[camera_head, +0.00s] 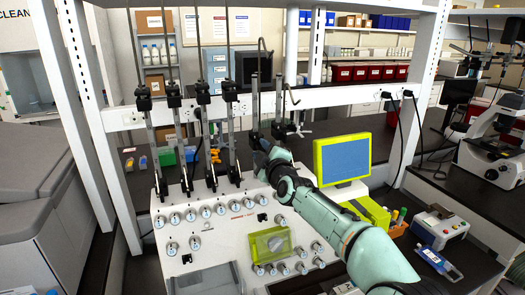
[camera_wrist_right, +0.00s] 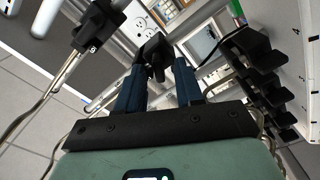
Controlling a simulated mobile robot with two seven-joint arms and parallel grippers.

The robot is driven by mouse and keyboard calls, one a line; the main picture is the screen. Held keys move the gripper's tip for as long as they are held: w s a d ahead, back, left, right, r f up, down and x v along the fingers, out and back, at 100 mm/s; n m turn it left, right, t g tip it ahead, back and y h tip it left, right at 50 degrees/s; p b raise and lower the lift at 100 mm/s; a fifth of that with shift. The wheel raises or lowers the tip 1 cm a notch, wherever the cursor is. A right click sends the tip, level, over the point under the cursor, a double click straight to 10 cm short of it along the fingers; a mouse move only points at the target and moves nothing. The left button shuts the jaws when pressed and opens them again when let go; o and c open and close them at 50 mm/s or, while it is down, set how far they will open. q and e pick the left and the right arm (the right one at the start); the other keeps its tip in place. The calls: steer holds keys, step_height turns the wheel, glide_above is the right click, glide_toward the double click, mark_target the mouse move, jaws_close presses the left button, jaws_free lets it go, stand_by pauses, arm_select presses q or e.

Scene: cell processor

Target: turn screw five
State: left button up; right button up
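Several thin vertical rods with black clamp-like screw fittings stand in a row behind the white cell processor (camera_head: 218,240). My right gripper (camera_head: 260,146) is up at the right part of this row, beside a black screw fitting (camera_head: 254,138); in the head view the fingers blend into it. In the right wrist view my right gripper (camera_wrist_right: 160,72) has its two blue fingers apart, with a black screw fitting (camera_wrist_right: 153,48) at and between the fingertips. A gap seems to remain beside it; contact is unclear. My left gripper is not seen.
Other black screw fittings (camera_head: 211,180) stand left of my right gripper. A white crossbar (camera_head: 335,96) runs behind the rods. A yellow-framed screen (camera_head: 342,158) stands close to the right of my right arm. Knobs (camera_head: 206,212) line the processor's front.

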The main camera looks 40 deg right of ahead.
steer(key=shift+s, duration=0.1)
jaws_close()
steer(key=m, duration=0.5)
steer(key=shift+r+m+b, duration=0.1)
steer(key=shift+m+b, duration=0.2)
steer(key=shift+m, duration=0.1)
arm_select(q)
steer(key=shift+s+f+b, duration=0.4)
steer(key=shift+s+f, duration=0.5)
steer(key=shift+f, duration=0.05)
arm_select(e)
steer(key=m, duration=0.6)
steer(key=shift+d, duration=0.15)
